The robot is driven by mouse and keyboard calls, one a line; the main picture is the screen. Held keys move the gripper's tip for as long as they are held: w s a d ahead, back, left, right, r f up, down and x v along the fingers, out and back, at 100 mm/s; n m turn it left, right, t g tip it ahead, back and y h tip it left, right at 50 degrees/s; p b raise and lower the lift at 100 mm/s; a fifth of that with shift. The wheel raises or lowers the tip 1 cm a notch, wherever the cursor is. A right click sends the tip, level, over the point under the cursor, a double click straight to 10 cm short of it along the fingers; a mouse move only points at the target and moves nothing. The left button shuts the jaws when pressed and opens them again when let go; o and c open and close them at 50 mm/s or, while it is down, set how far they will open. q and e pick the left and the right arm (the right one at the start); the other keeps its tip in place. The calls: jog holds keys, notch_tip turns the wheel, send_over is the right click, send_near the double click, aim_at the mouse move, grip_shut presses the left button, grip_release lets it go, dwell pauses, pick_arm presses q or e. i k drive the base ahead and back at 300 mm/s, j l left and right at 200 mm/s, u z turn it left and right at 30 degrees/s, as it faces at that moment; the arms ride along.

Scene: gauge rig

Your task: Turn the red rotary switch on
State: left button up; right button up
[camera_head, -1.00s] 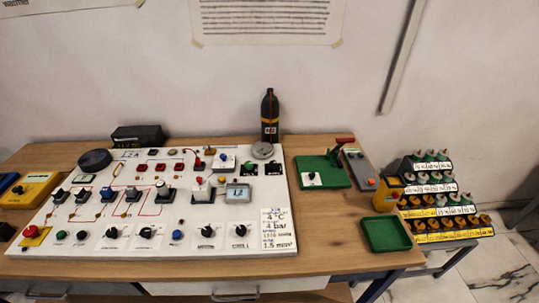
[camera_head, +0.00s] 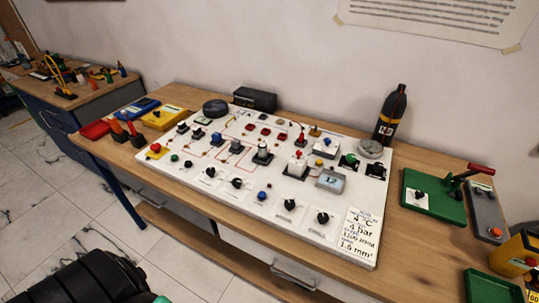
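The white control panel (camera_head: 225,209) lies on the wooden table, with several knobs, buttons and switches on it. Black rotary knobs (camera_head: 237,182) line the front edge. I cannot tell which part is the red rotary switch, nor its position. Neither of my grippers can be made out.
A green base with a red-handled lever (camera_head: 435,195) and a dark bottle (camera_head: 391,115) stand at the right. Red and orange-handled items (camera_head: 117,131) and yellow (camera_head: 167,117) and blue boxes (camera_head: 138,108) sit left of the panel. Floor is open at left, beside another bench (camera_head: 81,101).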

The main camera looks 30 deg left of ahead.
aim_at(156, 147)
jog(key=u, duration=1.95)
jog(key=z, duration=0.3)
